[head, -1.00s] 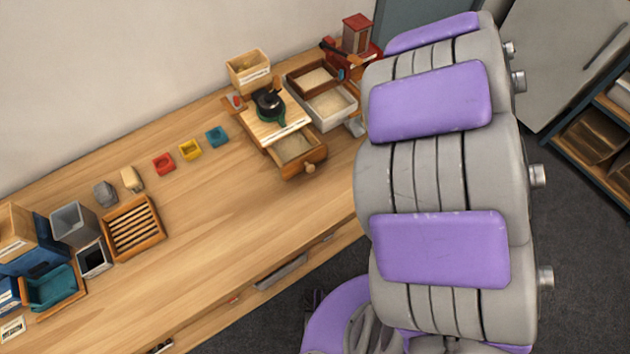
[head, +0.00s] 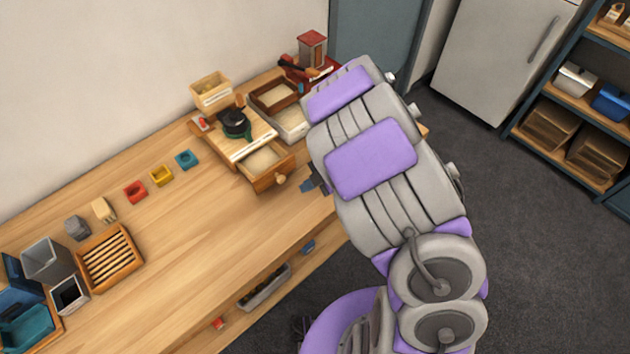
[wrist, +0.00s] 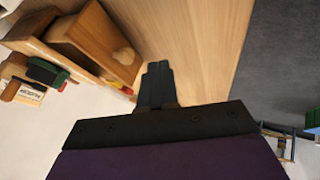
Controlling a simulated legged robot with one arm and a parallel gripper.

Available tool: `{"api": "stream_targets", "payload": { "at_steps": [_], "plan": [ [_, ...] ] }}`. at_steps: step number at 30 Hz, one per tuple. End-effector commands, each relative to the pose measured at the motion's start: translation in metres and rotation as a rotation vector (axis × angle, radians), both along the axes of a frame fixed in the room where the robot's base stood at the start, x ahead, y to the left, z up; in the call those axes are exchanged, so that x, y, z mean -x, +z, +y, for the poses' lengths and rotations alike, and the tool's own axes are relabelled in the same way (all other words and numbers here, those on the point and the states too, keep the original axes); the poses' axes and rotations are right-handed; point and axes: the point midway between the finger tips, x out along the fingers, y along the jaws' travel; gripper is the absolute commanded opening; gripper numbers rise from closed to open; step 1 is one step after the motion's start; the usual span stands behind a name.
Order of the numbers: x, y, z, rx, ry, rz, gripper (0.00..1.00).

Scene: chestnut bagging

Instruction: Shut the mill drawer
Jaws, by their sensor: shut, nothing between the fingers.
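The wooden mill (head: 246,137) stands on the bench with a dark green and black grinder on its top. Its drawer (head: 266,166) is pulled out toward the front right, with pale contents and a round knob (head: 280,179) on its front. My gripper (head: 309,186) is shut and empty, just right of the knob and apart from it. In the wrist view the gripper (wrist: 158,70) points up along the bench, with the drawer (wrist: 100,42) and its knob (wrist: 124,56) to its upper left. My arm hides part of the bench to the right.
Boxes of pale grain (head: 274,97) stand behind the mill, beside a red machine (head: 312,50). Small red, yellow and blue cups (head: 161,176) lie to the left. A slatted tray (head: 109,258) is further left. The bench front (head: 215,245) is clear.

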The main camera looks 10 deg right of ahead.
Motion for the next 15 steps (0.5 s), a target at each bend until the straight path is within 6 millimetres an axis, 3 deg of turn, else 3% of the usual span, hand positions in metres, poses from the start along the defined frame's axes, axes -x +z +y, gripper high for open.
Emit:
{"api": "stream_targets", "payload": {
  "at_steps": [6,15],
  "plan": [
    [-0.006,-0.037,0.027,-0.002,0.002,0.003,0.00],
    [-0.035,-0.031,0.045,0.002,0.000,-0.001,0.00]
  ]
}}
